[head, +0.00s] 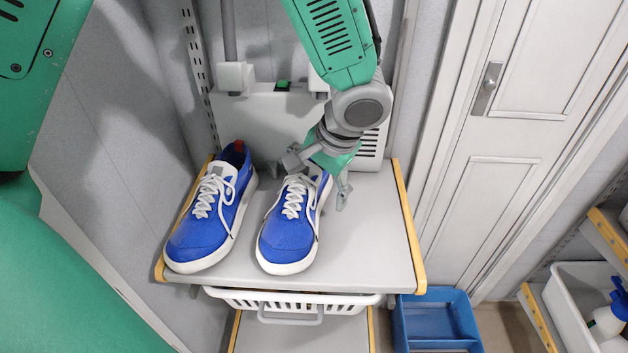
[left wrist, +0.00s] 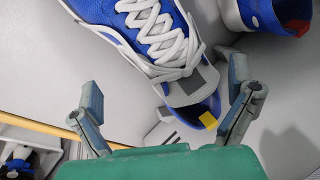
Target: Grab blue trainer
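Two blue trainers with white laces and white soles stand side by side on a grey shelf (head: 360,240), toes toward me. My left gripper (head: 317,181) is open at the heel end of the right-hand trainer (head: 286,236), one finger on each side of it. In the left wrist view the open fingers (left wrist: 165,88) stand to either side of this trainer's tongue and heel opening (left wrist: 160,35); I cannot tell whether they touch it. The left-hand trainer (head: 203,240) has a red heel tab and stands clear of the gripper. My right gripper is not in view.
A white basket (head: 290,302) sits under the shelf, and a blue crate (head: 437,318) stands at its lower right. A grey unit (head: 250,120) is behind the trainers. A door (head: 500,130) is at the right. The shelf is bare right of the trainers.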

